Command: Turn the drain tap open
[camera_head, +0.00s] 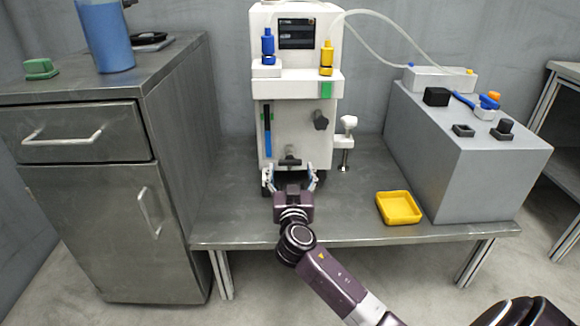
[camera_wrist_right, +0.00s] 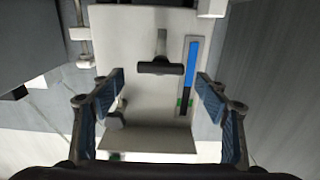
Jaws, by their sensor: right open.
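The white machine (camera_head: 291,95) stands on the metal bench. The drain tap (camera_head: 290,161), a dark T-shaped handle, sits low on its front; its bar lies crosswise. In the right wrist view the drain tap (camera_wrist_right: 160,67) shows on a light metal stem. My right gripper (camera_head: 291,176) is open, just in front of and below the tap in the head view. In the right wrist view my right gripper (camera_wrist_right: 160,92) has its fingers spread to either side, with nothing held between them. The tap appears beyond the fingertips; contact cannot be told. My left gripper is out of view.
A dark knob (camera_head: 321,121) and a blue level gauge (camera_head: 267,131) are on the machine's front. A white-topped fitting (camera_head: 348,123) stands at its right. A yellow tray (camera_head: 399,208) lies on the bench, beside a grey block (camera_head: 469,165). A metal cabinet (camera_head: 95,170) stands left.

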